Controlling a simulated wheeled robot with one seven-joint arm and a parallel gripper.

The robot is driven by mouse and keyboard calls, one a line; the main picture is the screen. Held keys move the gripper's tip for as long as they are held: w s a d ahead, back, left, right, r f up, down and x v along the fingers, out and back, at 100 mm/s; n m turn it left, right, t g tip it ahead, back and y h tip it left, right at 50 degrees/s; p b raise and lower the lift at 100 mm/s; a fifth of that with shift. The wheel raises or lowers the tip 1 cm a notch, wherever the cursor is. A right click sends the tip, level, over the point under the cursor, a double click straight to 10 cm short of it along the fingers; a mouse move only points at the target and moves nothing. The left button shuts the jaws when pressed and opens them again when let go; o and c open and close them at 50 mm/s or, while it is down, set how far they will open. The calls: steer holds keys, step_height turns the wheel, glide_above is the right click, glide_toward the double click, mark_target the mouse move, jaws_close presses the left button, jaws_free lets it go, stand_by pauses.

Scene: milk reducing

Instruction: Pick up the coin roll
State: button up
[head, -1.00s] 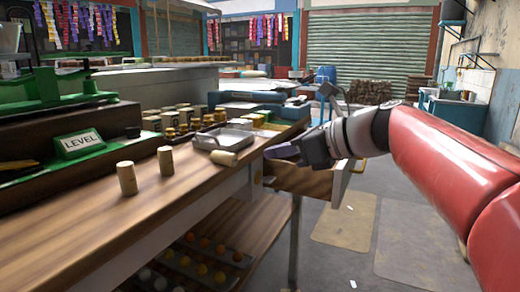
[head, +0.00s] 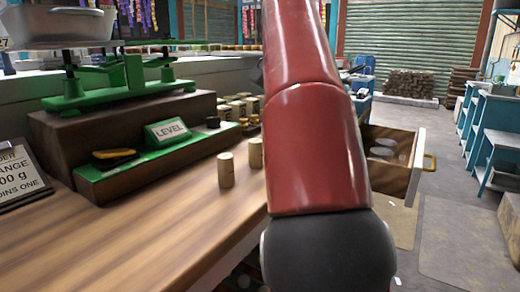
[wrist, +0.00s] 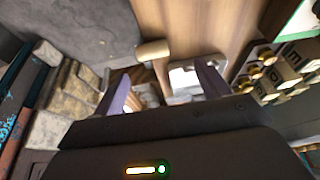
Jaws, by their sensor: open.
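Two tan coin rolls stand upright on the wooden counter, one in front (head: 225,170) and one just behind it (head: 256,153). Another tan roll (wrist: 153,50) lies on its side in the wrist view, beside a pale metal tray (wrist: 183,76). The lying roll and tray are hidden behind my arm in the head view. My gripper (wrist: 162,86) is open, with its two purplish fingers apart and nothing held between them. The lying roll appears beyond the fingertips, apart from them. My gripper is hidden in the head view.
A green scale (head: 130,85) stands on a dark wooden base, with a LEVEL sign (head: 168,131) in front. Tan cylinders and brass weights (wrist: 262,68) stand near the tray. An open drawer (head: 397,178) holds pale round things.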

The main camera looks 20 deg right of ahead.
steer(key=shift+d+f, duration=0.3)
steer(key=shift+f, duration=0.35)
steer(key=x, duration=0.3)
steer(key=b+x, duration=0.1)
steer(key=x, duration=0.1)
steer(key=shift+s+d, duration=0.3)
steer(key=shift+w+d+f, duration=0.2)
steer(key=shift+f, duration=0.35)
steer(key=c, duration=1.1)
